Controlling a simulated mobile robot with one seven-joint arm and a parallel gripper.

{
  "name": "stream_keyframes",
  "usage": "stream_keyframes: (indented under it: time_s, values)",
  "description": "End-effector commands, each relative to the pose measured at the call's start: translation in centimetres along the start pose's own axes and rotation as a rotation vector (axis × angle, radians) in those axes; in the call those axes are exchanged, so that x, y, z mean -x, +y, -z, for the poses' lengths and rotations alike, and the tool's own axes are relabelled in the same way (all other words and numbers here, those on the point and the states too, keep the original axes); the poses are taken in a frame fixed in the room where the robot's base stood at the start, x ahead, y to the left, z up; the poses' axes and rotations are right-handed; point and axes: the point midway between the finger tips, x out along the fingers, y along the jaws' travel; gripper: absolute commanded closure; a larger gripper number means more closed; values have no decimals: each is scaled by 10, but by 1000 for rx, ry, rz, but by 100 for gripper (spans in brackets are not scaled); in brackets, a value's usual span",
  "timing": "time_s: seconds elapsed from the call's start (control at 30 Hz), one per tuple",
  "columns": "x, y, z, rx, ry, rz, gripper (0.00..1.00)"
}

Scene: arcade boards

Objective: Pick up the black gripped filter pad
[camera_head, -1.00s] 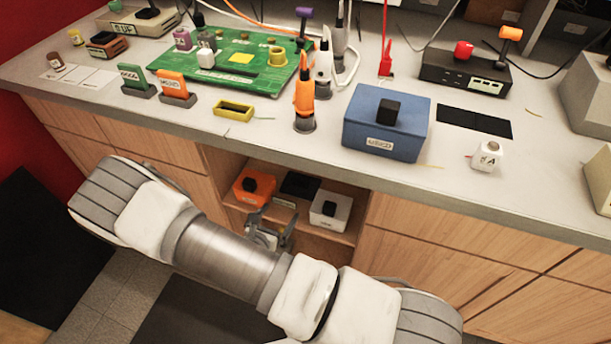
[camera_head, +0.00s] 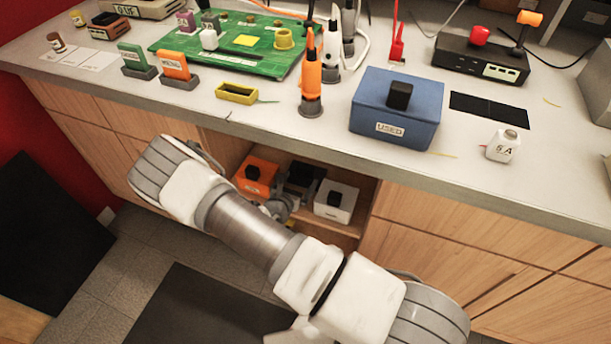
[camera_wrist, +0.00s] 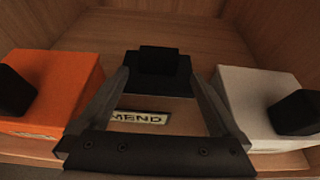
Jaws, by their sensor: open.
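The black filter pad (camera_wrist: 158,84) with its raised block grip (camera_wrist: 158,60) lies in the cabinet's open shelf, straight ahead in the wrist view. In the head view the pad (camera_head: 297,190) sits between an orange block and a white block, partly hidden by my gripper. My gripper (camera_wrist: 159,77) is open and empty. Its fingers reach into the shelf, and in the wrist view their tips lie on either side of the pad. I cannot tell how much gap is left in depth.
The orange block (camera_wrist: 55,85) on the left and the white block (camera_wrist: 255,90) on the right, each with a black knob, stand close beside the fingers. A MEND label (camera_wrist: 140,117) shows between the fingers. Wooden shelf walls surround them. The counter (camera_head: 330,150) overhangs above.

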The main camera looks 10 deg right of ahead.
Motion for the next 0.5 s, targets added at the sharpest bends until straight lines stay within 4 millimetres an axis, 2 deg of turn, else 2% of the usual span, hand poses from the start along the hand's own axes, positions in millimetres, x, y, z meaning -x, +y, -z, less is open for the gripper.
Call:
stream_keyframes:
  time_s: [0.17, 0.33, 0.5]
  values:
    - [-16, 1, 2, -1, 0, 0, 0]
    - [-43, 2, 1, -1, -2, 1, 0]
    - [-52, 3, -1, -1, 0, 1, 0]
